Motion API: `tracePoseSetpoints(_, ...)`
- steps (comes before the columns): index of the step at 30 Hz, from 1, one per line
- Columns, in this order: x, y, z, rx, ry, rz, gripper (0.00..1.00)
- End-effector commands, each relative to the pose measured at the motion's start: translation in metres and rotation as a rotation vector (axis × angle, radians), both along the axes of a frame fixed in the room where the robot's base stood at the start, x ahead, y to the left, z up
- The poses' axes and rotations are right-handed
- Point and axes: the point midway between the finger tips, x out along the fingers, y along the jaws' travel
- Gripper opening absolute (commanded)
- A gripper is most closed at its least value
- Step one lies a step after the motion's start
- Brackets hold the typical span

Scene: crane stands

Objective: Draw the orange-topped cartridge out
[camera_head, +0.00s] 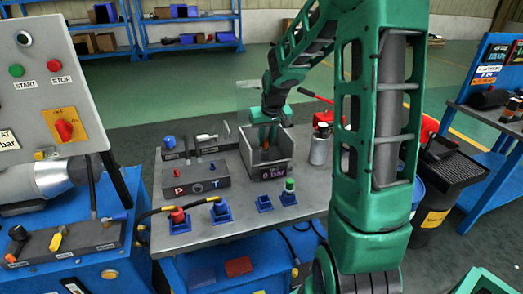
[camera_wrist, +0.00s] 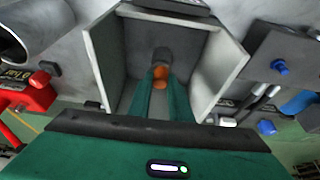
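The open-topped grey box (camera_head: 283,167) with a "0 bar" display stands on the grey bench. My gripper (camera_head: 267,140) points down into it from above. In the wrist view, my two green fingers (camera_wrist: 161,82) reach down between the pale walls of the box (camera_wrist: 222,70). The orange-topped cartridge (camera_wrist: 160,72) shows orange at the fingertips, with a dark part just beyond. The narrow gap between the fingers is filled with orange, and they appear closed on it. The cartridge's lower part is hidden.
Beside the box are a block lettered P, O, T (camera_head: 197,182), blue sockets with connectors (camera_head: 222,211), a green-capped plug (camera_head: 289,190) and a grey bottle (camera_head: 320,146). A control panel (camera_head: 45,85) stands at left. The box walls are close around my fingers.

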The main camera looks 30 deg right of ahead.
Motion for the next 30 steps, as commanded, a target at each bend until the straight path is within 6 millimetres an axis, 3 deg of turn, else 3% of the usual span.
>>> tracePoseSetpoints(8,0.001,0.002,0.003,0.001,-0.001,0.004,0.0)
tracePoseSetpoints(30,0.001,0.001,0.034,0.0,-0.002,0.001,0.0)
